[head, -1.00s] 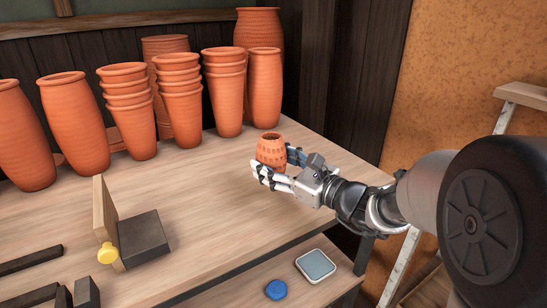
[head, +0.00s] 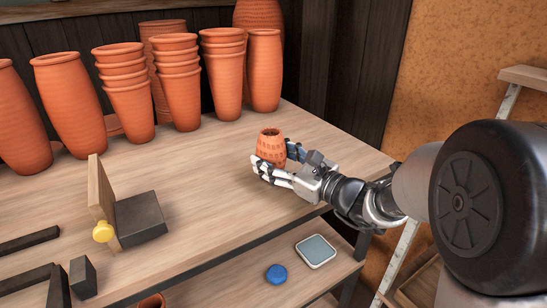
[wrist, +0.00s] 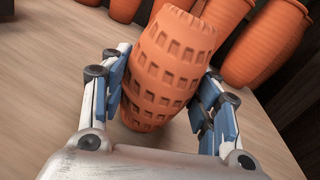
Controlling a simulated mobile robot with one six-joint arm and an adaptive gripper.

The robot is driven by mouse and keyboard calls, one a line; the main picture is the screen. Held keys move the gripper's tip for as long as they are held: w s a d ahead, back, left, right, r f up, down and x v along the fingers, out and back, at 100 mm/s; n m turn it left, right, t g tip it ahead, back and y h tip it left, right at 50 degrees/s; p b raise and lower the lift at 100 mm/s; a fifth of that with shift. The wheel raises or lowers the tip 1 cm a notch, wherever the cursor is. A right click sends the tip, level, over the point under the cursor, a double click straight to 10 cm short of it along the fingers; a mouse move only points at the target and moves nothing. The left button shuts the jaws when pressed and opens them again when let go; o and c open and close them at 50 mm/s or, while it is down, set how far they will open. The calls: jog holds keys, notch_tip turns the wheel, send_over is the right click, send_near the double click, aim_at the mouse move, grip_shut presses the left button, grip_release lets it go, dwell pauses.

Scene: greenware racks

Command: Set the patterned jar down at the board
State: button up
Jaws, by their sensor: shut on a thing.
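The patterned jar (head: 270,143) is small, terracotta and covered in rows of small dents. My gripper (head: 272,157) is shut on it, with fingers on both sides. In the wrist view the jar (wrist: 168,62) stands between the blue finger pads and looks tilted in that picture. The jar is over the right part of the wooden table; I cannot tell whether its base touches the top. The board (head: 100,193) is an upright wooden panel with a yellow knob (head: 103,232), at the left, well apart from the jar. A dark block (head: 140,217) sits against it.
Tall terracotta pots and stacked pots (head: 124,80) line the back of the table (head: 215,190). Dark bars (head: 30,240) lie at the left. A lower shelf holds a blue disc (head: 276,274) and a square pad (head: 316,251). The tabletop between jar and board is clear.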

jog(key=shift+f+b, duration=0.35)
jog(key=o, duration=1.5)
jog(key=shift+c, duration=0.2)
jog(key=o, duration=0.5)
jog(key=shift+s+d, duration=0.1)
jog(key=shift+d, duration=0.05)
jog(key=shift+b+v, duration=0.9)
jog(key=shift+v, duration=1.95)
jog(key=shift+f, duration=0.1)
